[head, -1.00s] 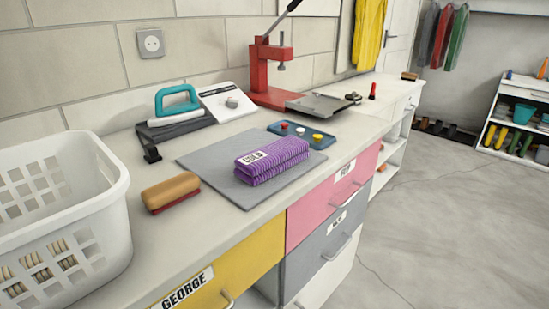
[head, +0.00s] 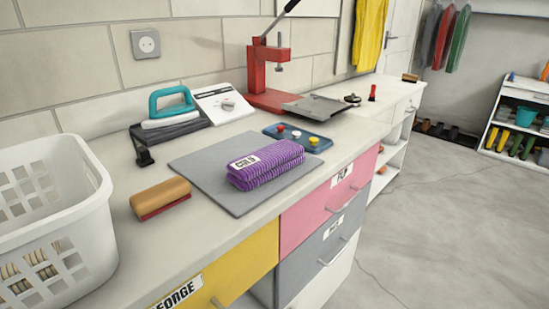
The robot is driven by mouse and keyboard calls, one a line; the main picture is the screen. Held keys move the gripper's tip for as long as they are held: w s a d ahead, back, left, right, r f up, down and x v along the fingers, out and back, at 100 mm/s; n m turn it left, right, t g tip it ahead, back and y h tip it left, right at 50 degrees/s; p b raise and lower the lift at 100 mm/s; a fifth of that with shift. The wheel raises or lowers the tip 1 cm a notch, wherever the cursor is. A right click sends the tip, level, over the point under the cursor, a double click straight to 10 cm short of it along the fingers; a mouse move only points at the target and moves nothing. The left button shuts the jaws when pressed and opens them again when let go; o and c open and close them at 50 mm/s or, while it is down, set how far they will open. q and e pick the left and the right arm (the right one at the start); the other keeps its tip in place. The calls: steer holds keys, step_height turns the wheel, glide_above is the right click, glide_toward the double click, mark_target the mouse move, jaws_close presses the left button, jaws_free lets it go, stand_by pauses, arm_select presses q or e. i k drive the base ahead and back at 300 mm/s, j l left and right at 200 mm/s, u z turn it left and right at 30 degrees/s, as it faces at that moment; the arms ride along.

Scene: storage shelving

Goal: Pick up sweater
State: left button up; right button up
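A folded purple striped sweater (head: 266,170) lies on a grey mat (head: 235,199) on the counter. A white label on its left end reads "COLD". Nothing touches it from above. Neither of my grippers shows in the head view.
A white laundry basket (head: 84,215) stands at the left, with a brown brush (head: 160,196) between it and the mat. An iron (head: 171,105), a blue tray (head: 297,137) with buttons and a red press (head: 270,75) stand behind. Open floor (head: 430,230) lies right of the drawers.

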mark_target(249, 170)
steer(key=i+l+u, duration=0.25)
steer(key=l, duration=0.35)
steer(key=i+l+u, duration=0.3)
steer(key=l, duration=0.35)
steer(key=i, duration=0.05)
